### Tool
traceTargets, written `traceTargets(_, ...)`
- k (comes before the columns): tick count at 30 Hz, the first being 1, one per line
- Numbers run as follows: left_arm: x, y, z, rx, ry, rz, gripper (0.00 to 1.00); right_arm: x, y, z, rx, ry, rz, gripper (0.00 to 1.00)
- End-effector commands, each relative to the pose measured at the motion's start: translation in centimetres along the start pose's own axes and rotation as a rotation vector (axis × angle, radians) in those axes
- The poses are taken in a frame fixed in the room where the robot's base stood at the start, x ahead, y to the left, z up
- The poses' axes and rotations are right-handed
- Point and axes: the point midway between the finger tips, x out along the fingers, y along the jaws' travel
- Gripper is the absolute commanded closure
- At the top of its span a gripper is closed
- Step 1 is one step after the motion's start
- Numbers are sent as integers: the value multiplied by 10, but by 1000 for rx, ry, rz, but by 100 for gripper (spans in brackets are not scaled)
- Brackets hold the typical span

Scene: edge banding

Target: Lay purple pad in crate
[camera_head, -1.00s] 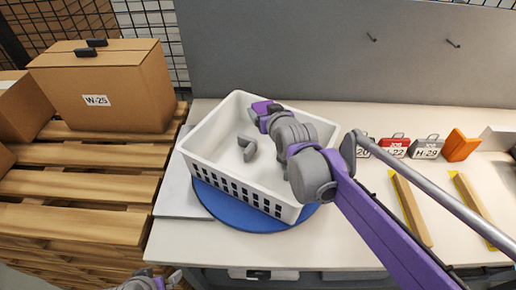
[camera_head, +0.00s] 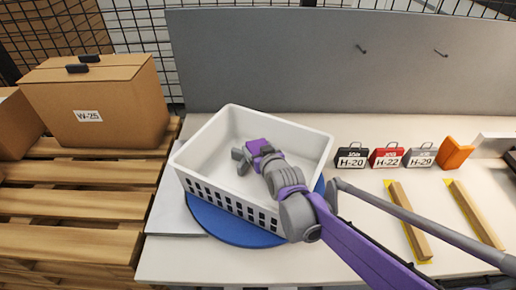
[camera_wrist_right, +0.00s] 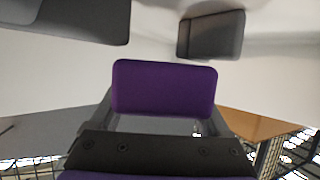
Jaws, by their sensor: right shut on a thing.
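The white crate (camera_head: 190,165) stands on a blue round disc (camera_head: 235,233) on the table. My right gripper (camera_head: 262,150) reaches down inside the crate, shut on the purple pad (camera_head: 257,146). In the right wrist view the purple pad (camera_wrist_right: 165,88) stands out ahead of the gripper, broad face towards the camera. I cannot tell whether the pad touches the crate floor. My left gripper is not in view.
Grey pieces (camera_head: 240,160) lie in the crate near the pad; the right wrist view shows dark grey shapes at its top left (camera_wrist_right: 75,20) and top right (camera_wrist_right: 211,36). Labelled cases (camera_head: 387,157) and wooden strips (camera_head: 408,222) are right of the crate. A cardboard box (camera_head: 95,110) stands left.

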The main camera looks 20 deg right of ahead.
Motion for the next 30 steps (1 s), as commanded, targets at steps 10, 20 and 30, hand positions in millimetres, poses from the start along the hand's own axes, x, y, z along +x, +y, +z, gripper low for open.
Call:
traceTargets(10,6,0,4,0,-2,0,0,4,0,9,0,0,0,12)
traceTargets(20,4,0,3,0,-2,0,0,3,0,7,0,0,0,0)
traceTargets(30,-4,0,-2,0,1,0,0,-36,0,-1,-1,0,0,0)
